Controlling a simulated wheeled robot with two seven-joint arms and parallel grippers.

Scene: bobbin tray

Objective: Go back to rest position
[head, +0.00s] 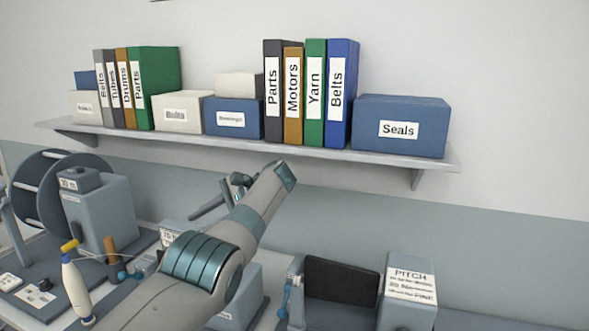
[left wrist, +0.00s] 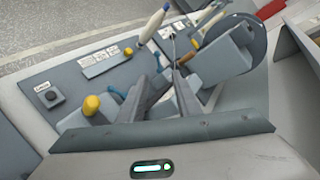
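My left arm reaches up through the middle of the head view and bends at the top. My left gripper (head: 198,213) hangs below that bend, pointing down and left, in front of the wall and below the shelf. My right gripper is in neither view.
A wall shelf (head: 330,157) with binders and boxes, including a blue Seals box (head: 400,128), runs above my arm. A grey machine (head: 100,212) with a dark wheel stands left. A white, yellow-tipped tool (head: 75,285) stands before it. A grey block labelled PITCH (head: 408,310) stands right.

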